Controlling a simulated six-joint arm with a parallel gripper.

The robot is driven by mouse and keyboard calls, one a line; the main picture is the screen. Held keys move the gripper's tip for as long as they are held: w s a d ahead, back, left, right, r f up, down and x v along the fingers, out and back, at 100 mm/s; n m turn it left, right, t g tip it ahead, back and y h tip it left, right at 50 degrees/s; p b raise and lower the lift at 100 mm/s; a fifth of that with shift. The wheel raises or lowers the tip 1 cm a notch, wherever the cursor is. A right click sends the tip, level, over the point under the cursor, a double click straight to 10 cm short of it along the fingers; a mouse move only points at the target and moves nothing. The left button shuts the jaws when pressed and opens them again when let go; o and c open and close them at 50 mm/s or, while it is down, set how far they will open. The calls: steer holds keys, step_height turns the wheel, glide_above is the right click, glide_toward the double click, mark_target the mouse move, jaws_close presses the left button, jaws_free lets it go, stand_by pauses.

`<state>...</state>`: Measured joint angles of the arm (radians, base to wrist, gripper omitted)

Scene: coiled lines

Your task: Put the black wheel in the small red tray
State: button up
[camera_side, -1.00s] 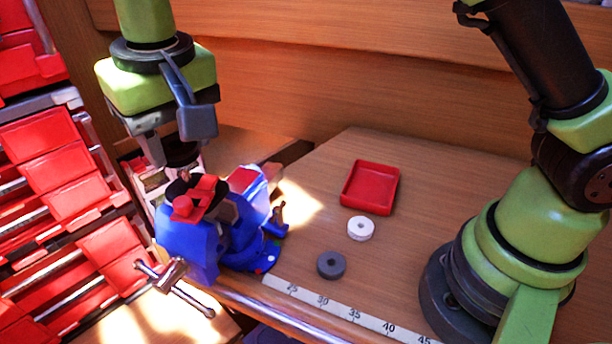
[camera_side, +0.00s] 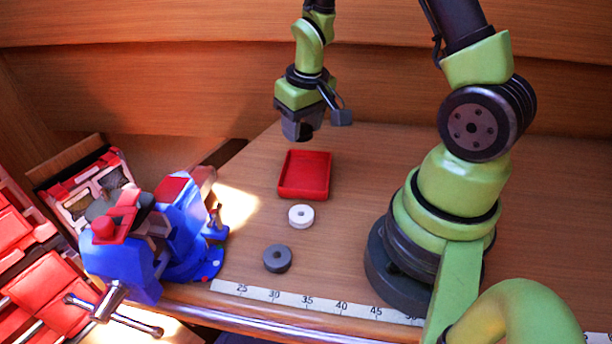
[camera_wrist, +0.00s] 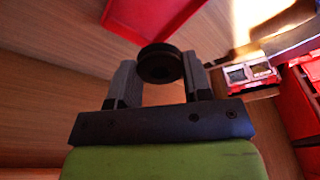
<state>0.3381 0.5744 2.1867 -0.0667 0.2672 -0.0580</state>
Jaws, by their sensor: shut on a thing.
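My gripper (camera_wrist: 160,62) is shut on the black wheel (camera_wrist: 160,70), which sits between the two fingertips in the wrist view. In the side view my gripper (camera_side: 303,133) hangs above the table, near the far edge of the small red tray (camera_side: 304,194). There the wheel is only a dark shape below the fingers. The tray lies flat on the table and looks empty. Its red side also shows at the top of the wrist view (camera_wrist: 150,14), apart from the wheel. I cannot tell whether the wheel is over the tray.
A white wheel (camera_side: 301,216) and a dark grey wheel (camera_side: 277,258) lie in front of the tray. A blue vise (camera_side: 125,260) stands at the left, near red bins (camera_side: 45,285). A ruler strip (camera_side: 320,303) runs along the front edge.

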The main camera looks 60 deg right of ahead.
glide_above(305, 177)
steer(key=f, duration=0.5)
steer(key=shift+s, duration=0.3)
steer(key=shift+w+f, duration=0.1)
steer(key=shift+f, duration=2.5)
steer(key=shift+f, duration=0.1)
steer(key=o, duration=0.9)
